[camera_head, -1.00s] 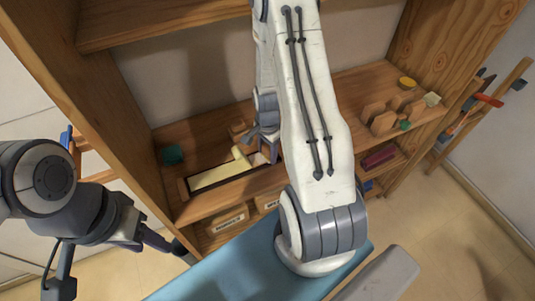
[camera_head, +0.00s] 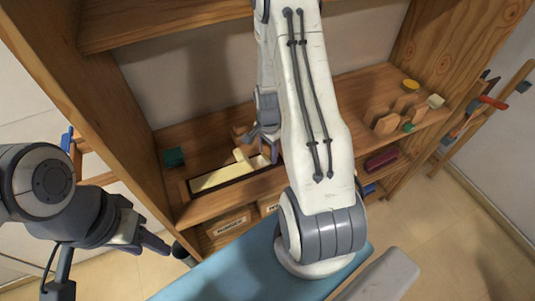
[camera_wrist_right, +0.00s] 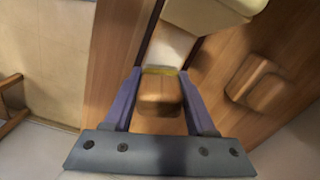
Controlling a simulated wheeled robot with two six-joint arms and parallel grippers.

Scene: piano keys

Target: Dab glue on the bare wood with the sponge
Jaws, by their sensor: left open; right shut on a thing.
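My right gripper (camera_wrist_right: 160,95) is shut on a brown wooden block with a thin yellow edge at its far end, which looks like the sponge (camera_wrist_right: 160,88). Just beyond that edge lies a pale bare strip (camera_wrist_right: 170,46), with a cream piece (camera_wrist_right: 205,12) past it. Whether the sponge touches the strip I cannot tell. In the head view, the long cream piano key (camera_head: 218,178) lies in a dark-edged tray on the shelf, with a raised cream block (camera_head: 243,156). My right gripper (camera_head: 268,150) is over its right end, partly hidden by my arm. My left gripper (camera_head: 150,243) is open and empty.
A second wooden block (camera_wrist_right: 257,86) lies on the shelf to the right in the wrist view. A green block (camera_head: 173,157) is at the shelf's left. Wooden holders (camera_head: 385,121) and a yellow round item (camera_head: 410,85) stand at its right. Wooden uprights bound the shelf.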

